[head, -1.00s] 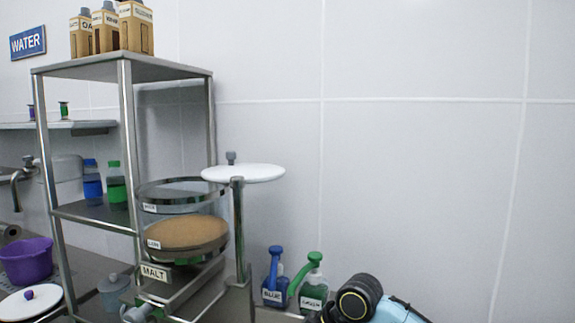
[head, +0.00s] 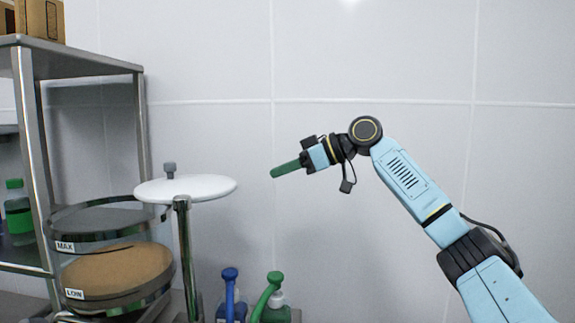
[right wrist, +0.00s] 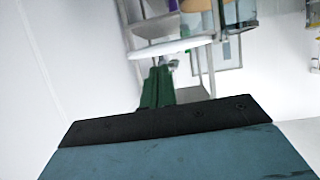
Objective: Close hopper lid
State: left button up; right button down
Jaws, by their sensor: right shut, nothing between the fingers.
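The hopper lid (head: 205,187) is a white disc with a grey knob, held level on top of a metal post beside the hopper. The hopper (head: 110,270) is a round clear-walled vessel with MAX and LOW labels and tan malt inside; its top is not covered by the lid. My right gripper (head: 274,173) is shut and empty, its green fingers pointing left, to the right of the lid and apart from it. In the right wrist view the green fingers (right wrist: 157,87) are together, with the white lid (right wrist: 172,48) beyond them. My left gripper is not in view.
A metal shelf rack (head: 90,68) stands at the left, with cartons (head: 38,18) on top and a green-capped bottle (head: 17,212) lower down. Blue (head: 230,295) and green (head: 272,300) pump bottles stand below the right gripper. The wall area at right is free.

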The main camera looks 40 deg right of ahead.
jog(key=p+x, duration=0.3)
jog(key=x, duration=0.6)
jog(key=shift+w+a+f, duration=0.2)
jog(key=shift+w, duration=0.1)
